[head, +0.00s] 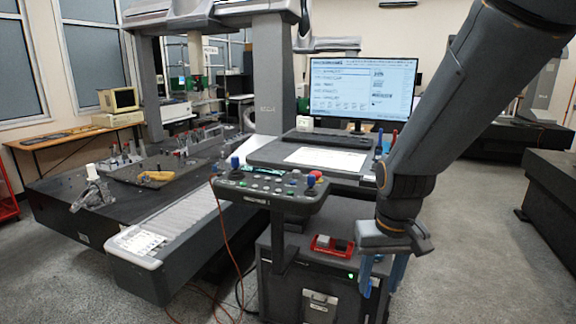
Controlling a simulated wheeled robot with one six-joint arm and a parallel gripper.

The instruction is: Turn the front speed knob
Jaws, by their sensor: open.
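The dark control panel (290,204) stands on a post near the middle of the head view. It carries a blue-topped joystick (235,162) at its left, another blue-topped control (309,183) at its right, a red button (316,174) and several small buttons or knobs. Which of these is the front speed knob is too small to tell. My gripper (382,287) points down, to the right of the panel and lower than it in the picture. Its two blue fingers are apart, with nothing seen between them. It is clear of the panel.
A desk with a monitor (361,86) and white paper (326,159) is behind the panel. Below is a dark cabinet (282,283) with a red tray (331,247). The measuring machine's table (62,192) fills the left. Cables (222,245) hang to the floor. Floor at right is open.

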